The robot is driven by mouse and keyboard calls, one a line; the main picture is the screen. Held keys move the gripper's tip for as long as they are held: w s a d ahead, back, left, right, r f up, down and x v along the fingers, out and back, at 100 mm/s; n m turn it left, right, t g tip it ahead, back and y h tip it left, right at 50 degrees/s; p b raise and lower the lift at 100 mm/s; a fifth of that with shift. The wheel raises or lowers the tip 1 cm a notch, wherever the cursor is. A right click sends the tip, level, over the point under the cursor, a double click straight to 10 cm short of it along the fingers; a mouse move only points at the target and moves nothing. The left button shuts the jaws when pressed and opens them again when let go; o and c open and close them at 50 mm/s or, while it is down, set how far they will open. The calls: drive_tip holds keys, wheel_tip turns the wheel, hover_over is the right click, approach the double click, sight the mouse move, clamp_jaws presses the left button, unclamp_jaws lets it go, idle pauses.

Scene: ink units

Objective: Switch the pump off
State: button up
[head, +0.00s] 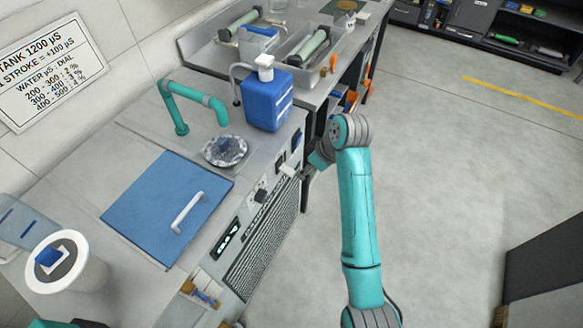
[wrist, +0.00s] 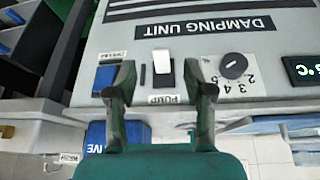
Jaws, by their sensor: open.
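The pump switch (wrist: 162,60) is a white rocker with a dark part beside the label "PUMP" (wrist: 163,99), which reads upside down in the wrist view. It sits on the front panel of the damping unit (wrist: 200,30). My gripper (wrist: 166,82) is open, with one dark finger to each side of the switch in the picture. Nothing is held between the fingers. I cannot tell whether they touch the panel. In the head view my arm hides most of the gripper by the unit's front.
A blue switch (wrist: 104,78) is left of the pump switch, and a round dial (wrist: 233,66) and a display (wrist: 303,68) are right. On the unit's top are a blue lid (head: 150,215), a teal spout (head: 205,98) and a blue canister (head: 267,105). The floor (head: 450,150) is clear.

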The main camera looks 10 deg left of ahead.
sight(290, 171)
wheel_tip(290, 171, up, 4)
drive_tip(key=w+a+n, duration=0.1)
drive_tip(key=shift+g, duration=0.4)
drive_tip(key=x, duration=1.1)
drive_tip(key=shift+w+a, duration=0.1)
